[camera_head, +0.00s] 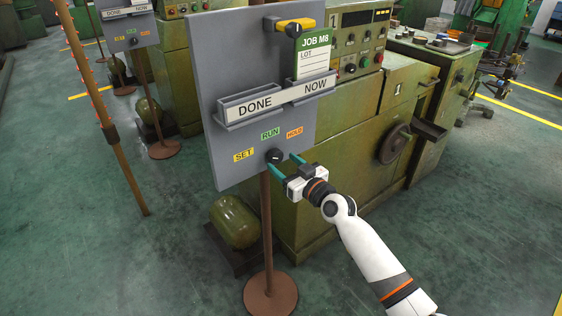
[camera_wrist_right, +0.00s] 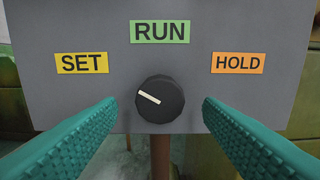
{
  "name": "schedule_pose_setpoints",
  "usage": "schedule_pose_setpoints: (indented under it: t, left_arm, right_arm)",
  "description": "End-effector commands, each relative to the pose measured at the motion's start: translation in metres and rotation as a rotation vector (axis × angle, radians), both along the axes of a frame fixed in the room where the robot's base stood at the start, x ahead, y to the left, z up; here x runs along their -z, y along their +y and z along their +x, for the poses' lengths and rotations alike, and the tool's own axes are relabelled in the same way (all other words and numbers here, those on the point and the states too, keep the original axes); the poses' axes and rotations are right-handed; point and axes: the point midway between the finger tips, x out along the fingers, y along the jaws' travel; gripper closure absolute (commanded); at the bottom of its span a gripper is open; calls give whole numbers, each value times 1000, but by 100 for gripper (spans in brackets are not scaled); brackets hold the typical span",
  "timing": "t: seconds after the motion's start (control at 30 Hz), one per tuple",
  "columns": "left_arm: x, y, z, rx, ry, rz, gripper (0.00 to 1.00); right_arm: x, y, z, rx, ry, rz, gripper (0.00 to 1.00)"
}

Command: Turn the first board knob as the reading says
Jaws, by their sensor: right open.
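The first board (camera_head: 226,80) is a grey panel on a brown post. Its black knob (camera_head: 274,156) sits near the bottom edge, below the yellow SET, green RUN and orange HOLD labels. In the right wrist view the knob (camera_wrist_right: 160,99) has a white pointer line slanting up to the left, toward the SET label (camera_wrist_right: 81,63). My right gripper (camera_head: 285,164) is open, its teal fingers in front of the board. In the wrist view the fingers stand on either side of the knob, apart from it. My left gripper is not in view.
The board carries DONE and NOW trays (camera_head: 250,107), a JOB M8 card (camera_head: 312,55) in the NOW side, and a yellow bar (camera_head: 295,24). A green machine (camera_head: 340,140) stands close behind. A second board (camera_head: 117,22) is at the upper left.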

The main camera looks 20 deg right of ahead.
Motion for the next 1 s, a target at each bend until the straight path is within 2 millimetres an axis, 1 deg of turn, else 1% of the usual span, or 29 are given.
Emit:
schedule_pose_setpoints:
  t: [0.03, 0.2, 0.5, 0.53, 0.7, 0.8, 1.0]
  left_arm:
    - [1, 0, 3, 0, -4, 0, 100]
    - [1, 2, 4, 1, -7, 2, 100]
    - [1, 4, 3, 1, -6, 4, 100]
    - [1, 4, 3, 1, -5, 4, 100]
    - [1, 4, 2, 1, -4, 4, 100]
    - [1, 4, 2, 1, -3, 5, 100]
    - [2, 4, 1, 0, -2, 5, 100]
  right_arm:
    - [0, 2, 7, 0, -1, 1, 39]
    - [1, 7, 19, 0, 1, 1, 39]
    - [1, 8, 20, 0, 1, -1, 39]
    - [1, 8, 20, 0, 1, 0, 43]
    - [1, 8, 20, 0, 1, 0, 70]
    - [1, 8, 20, 0, 2, -1, 84]
    - [1, 7, 20, 0, 7, 13, 84]
